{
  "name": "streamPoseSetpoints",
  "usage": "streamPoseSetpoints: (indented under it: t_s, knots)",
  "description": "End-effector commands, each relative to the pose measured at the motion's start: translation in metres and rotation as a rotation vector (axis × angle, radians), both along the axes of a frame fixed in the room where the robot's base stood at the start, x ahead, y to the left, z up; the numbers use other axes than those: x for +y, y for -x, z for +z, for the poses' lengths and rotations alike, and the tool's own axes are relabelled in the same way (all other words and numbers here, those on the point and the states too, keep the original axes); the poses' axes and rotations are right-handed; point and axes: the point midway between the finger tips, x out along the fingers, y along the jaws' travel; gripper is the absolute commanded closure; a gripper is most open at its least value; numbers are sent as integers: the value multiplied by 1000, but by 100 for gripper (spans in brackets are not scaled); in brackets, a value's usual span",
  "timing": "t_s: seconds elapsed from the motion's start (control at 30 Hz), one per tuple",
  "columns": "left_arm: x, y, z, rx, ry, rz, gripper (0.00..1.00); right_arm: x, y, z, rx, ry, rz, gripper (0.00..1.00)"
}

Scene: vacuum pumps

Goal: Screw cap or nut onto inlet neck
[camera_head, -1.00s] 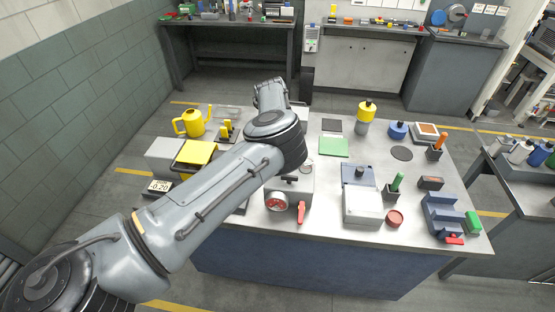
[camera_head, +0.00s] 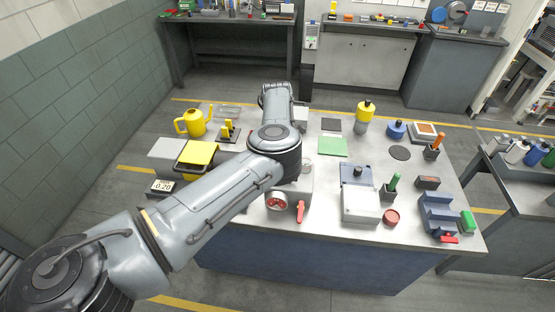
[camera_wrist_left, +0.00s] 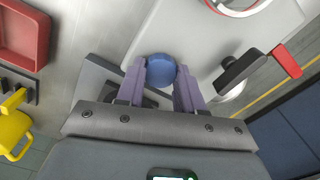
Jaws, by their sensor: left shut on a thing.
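My left gripper (camera_wrist_left: 160,68) is shut on a round blue cap (camera_wrist_left: 161,74), with one pale purple finger on each side of it. The cap is over the light grey pump housing (camera_wrist_left: 205,35) in the left wrist view. The inlet neck does not show, and I cannot tell whether the cap is seated or threaded. In the head view my left arm covers much of the pump, leaving its front gauge (camera_head: 277,201) and red lever (camera_head: 301,211) visible. The left gripper is hidden there. My right gripper does not show.
Right of the pump stand a white-grey box (camera_head: 361,203), a red round part (camera_head: 391,217) and a blue block fixture (camera_head: 438,211). A yellow can (camera_head: 192,122) is at the back left. In the wrist view, a black lever (camera_wrist_left: 238,70) is close to the right finger.

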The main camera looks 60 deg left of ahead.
Motion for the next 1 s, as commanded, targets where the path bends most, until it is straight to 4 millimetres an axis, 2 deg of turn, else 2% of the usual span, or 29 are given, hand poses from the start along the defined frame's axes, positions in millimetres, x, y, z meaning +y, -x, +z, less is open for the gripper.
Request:
streamPoseSetpoints:
  t_s: [0.1,0.13,0.3,0.67,1.0]
  knots:
    - [-1,-1,1,-1,2,1,100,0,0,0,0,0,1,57]
    - [-1,-1,1,-1,2,1,59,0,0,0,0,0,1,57]
    - [-1,-1,0,-1,1,3,34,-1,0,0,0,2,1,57]
    - [0,0,3,0,0,5,34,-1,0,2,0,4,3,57]
    - [0,0,35,-1,0,5,34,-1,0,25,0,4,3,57]
